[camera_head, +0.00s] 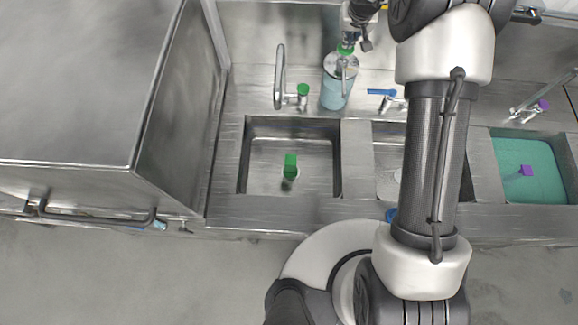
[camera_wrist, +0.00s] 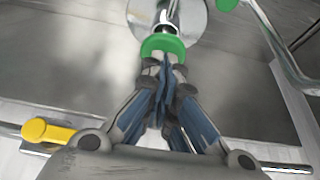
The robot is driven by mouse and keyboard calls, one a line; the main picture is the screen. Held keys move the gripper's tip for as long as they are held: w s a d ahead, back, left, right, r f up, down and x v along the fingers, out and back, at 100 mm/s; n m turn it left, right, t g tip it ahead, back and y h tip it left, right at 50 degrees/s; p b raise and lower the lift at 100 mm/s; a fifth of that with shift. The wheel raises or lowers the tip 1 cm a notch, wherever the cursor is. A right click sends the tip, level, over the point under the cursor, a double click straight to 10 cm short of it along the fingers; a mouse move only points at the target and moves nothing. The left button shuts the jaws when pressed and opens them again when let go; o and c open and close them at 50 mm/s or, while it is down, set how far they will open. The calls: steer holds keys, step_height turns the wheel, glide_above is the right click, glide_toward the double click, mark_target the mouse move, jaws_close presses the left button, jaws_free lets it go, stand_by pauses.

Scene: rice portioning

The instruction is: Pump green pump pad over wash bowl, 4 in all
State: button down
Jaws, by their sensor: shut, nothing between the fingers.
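The green pump pad (camera_head: 345,48) tops a clear dispenser bottle (camera_head: 337,92) with pale blue liquid, behind the sinks. The pad also shows in the wrist view (camera_wrist: 162,46), above the bottle's round grey lid (camera_wrist: 185,18). My gripper (camera_head: 348,38) is shut and empty, its fingertips at the pad; in the wrist view the fingertips (camera_wrist: 163,62) overlap the pad's near edge. I cannot tell whether they touch it. No separate bowl is clear; the left sink basin (camera_head: 262,125) holds a small green-topped item (camera_head: 290,166). My arm hides part of the middle basin (camera_head: 390,132).
A tap with a green knob (camera_head: 303,91) stands left of the bottle, and a blue-handled tap (camera_head: 384,92) stands right. The right basin (camera_head: 535,133) holds teal liquid and a purple-topped item (camera_head: 526,171). A large steel cabinet (camera_head: 85,80) fills the left.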

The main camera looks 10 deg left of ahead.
steer(key=shift+s+f+b, duration=0.1)
steer(key=shift+f+b, duration=1.2)
steer(key=shift+f, duration=0.45)
steer(key=shift+r, duration=0.2)
steer(key=shift+r+p, duration=0.7)
steer(key=shift+r, duration=0.9)
steer(key=shift+f, duration=0.15)
